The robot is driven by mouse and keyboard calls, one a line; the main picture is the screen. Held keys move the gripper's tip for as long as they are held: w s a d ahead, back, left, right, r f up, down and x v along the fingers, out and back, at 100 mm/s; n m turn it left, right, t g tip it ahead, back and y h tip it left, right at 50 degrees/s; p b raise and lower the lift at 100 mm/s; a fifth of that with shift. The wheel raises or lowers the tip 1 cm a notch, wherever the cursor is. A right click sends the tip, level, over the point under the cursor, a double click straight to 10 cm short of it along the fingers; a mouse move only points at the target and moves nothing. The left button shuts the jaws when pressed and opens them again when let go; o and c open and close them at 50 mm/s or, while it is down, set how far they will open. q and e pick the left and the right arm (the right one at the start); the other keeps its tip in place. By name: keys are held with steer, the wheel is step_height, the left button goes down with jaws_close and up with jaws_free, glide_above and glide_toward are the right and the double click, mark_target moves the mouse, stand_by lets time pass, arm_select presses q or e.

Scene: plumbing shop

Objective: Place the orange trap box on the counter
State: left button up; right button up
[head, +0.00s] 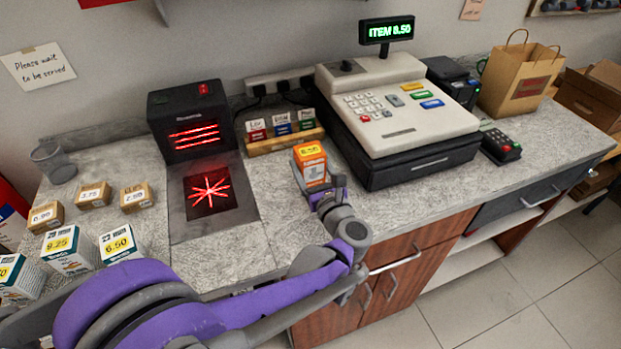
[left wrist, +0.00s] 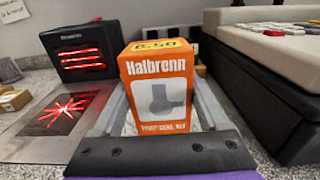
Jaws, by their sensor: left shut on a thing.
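The orange trap box (head: 311,164) is upright at the counter, between the scanner and the cash register. It has a yellow price label on top and a white lower panel. My left gripper (head: 320,190) is shut on it from the front. In the left wrist view, the box (left wrist: 157,85) stands between the two fingers of the gripper (left wrist: 160,112), its printed face toward the camera. The grey stone counter (head: 280,210) lies under and around it. I cannot tell whether the box's base touches the counter. My right gripper is not in view.
The black scanner (head: 184,120) with its red-lit plate is left of the box. The cash register (head: 390,110) is close on the right. A rack of small cards (head: 283,140) stands behind. Small cartons (head: 95,195) and white boxes (head: 68,250) sit at left.

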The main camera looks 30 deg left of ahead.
mark_target(314, 183)
arm_select(q)
steer(key=shift+f+b, duration=0.3)
steer(key=shift+f, duration=1.65)
steer(key=shift+f, duration=0.2)
steer(key=o, duration=1.5)
steer(key=shift+r, duration=0.1)
steer(key=shift+r, duration=0.1)
steer(key=shift+s+d, duration=0.1)
steer(key=shift+d, duration=0.15)
steer(key=b+v, duration=0.1)
steer(key=v, duration=1)
steer(key=shift+s+d, duration=0.15)
steer(key=shift+s, duration=0.1)
